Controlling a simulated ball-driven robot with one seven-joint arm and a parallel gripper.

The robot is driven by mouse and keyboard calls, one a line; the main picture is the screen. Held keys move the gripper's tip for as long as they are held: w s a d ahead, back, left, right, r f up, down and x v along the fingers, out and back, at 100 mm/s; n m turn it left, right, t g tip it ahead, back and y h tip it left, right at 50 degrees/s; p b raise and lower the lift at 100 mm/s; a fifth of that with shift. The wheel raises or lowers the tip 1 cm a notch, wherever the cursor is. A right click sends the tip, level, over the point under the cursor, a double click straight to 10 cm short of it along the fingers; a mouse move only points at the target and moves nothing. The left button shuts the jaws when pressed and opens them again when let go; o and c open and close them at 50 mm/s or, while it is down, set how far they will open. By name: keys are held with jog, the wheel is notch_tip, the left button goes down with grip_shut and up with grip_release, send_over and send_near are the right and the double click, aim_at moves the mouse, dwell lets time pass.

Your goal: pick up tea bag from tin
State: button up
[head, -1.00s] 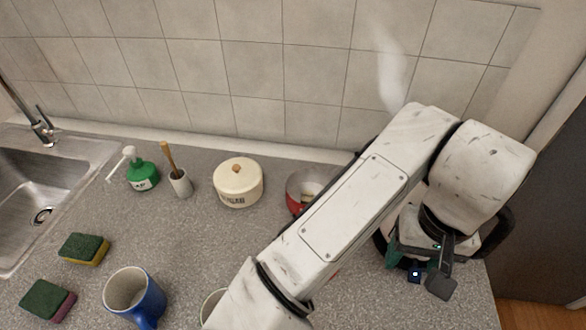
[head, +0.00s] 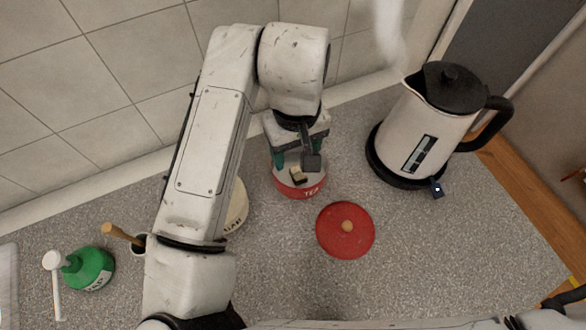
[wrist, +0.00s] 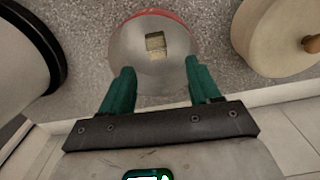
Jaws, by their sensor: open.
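In the wrist view the tea bag (wrist: 155,43) lies inside the round grey interior of the tin (wrist: 146,72). My gripper (head: 296,160) is over the tin in the head view. In the wrist view its two green fingers (wrist: 158,75) are open and apart, with nothing between them; the tea bag is beyond the fingertips. The red lid (head: 345,231) with a tan knob lies on the counter beside the tin.
A white kettle (head: 421,130) with a black lid stands to the right of the tin. A cream canister (head: 236,209) is close on the left, partly hidden by my arm. A green bottle (head: 90,268) stands farther left. Counter around the lid is clear.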

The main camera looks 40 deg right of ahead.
aim_at(298, 170)
jog(key=shift+d+f+p, duration=0.15)
jog(key=shift+f+p, duration=0.1)
jog(key=shift+f, duration=1.4)
jog(key=shift+d+f+p, duration=0.1)
jog(key=shift+f+p, duration=0.1)
jog(key=shift+f, duration=1.4)
jog(key=c, duration=1.1)
jog(key=shift+r, duration=0.1)
